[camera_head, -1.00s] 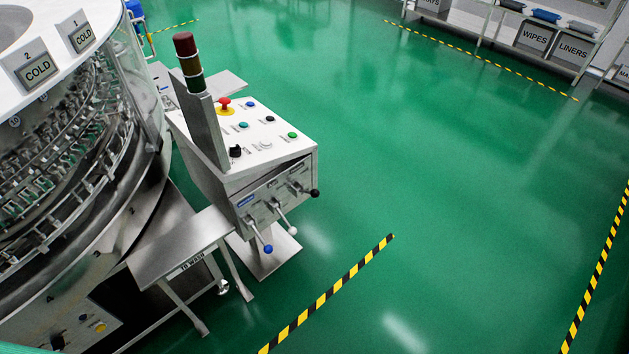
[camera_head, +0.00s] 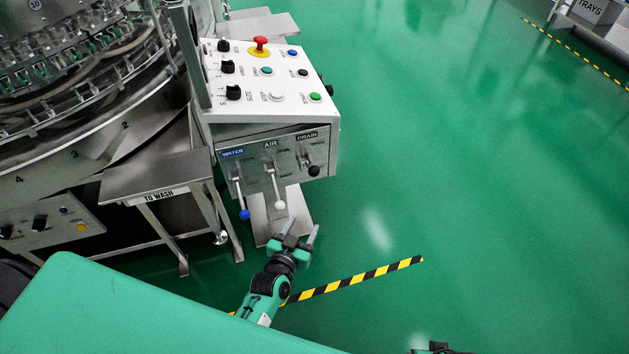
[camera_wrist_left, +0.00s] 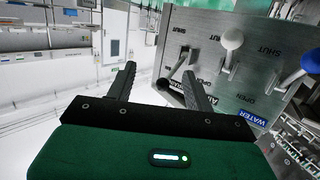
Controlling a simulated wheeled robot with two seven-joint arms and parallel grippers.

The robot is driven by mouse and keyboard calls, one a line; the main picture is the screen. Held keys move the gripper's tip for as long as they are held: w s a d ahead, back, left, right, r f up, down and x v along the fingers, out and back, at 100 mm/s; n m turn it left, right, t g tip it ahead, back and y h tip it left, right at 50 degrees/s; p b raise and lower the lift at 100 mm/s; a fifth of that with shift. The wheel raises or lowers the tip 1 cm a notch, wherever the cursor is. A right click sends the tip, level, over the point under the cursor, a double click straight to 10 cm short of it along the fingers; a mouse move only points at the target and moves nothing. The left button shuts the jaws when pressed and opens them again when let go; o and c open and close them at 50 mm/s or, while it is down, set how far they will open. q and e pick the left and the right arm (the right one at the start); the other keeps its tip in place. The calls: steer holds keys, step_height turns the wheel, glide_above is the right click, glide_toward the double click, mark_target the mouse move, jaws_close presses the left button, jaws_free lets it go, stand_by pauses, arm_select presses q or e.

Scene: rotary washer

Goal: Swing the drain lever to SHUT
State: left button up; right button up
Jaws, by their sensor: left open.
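The drain lever (camera_head: 309,161), with a black knob, is at the right end of the control box's front panel, below the DRAIN label. My left gripper (camera_head: 301,227) is open and empty, below and in front of the panel and apart from the levers. In the left wrist view, the drain lever's black knob (camera_wrist_left: 162,83) appears between the two open fingers (camera_wrist_left: 158,77), beyond their tips. SHUT and OPEN marks show on the panel there. I cannot tell exactly which mark the lever points at.
The white-knobbed air lever (camera_head: 275,190) and blue-knobbed water lever (camera_head: 240,197) hang beside it. The TO WASH table (camera_head: 160,175) and rotary washer (camera_head: 60,120) stand left. A dark part, perhaps my right gripper (camera_head: 437,347), shows at the bottom edge. Floor to the right is clear.

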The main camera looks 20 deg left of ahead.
arm_select(q)
steer(key=t+b, duration=0.1)
steer(key=t, duration=0.1)
glide_toward(312, 176)
steer(key=s, duration=0.2)
steer(key=shift+n+y, duration=0.3)
steer(key=shift+y, duration=0.1)
steer(key=w, duration=0.4)
steer(key=w+b, duration=0.1)
steer(key=w, duration=0.8)
steer(key=shift+w+d, duration=0.15)
steer(key=shift+d, duration=0.2)
steer(key=shift+w, duration=0.3)
arm_select(e)
step_height(312, 176, up, 8)
steer(key=shift+s+t, duration=0.3)
steer(key=shift+s, duration=0.15)
arm_select(q)
steer(key=shift+c, duration=0.2)
arm_select(e)
steer(key=shift+f, duration=0.1)
arm_select(q)
jaws_close()
arm_select(e)
steer(key=shift+d+f, duration=0.1)
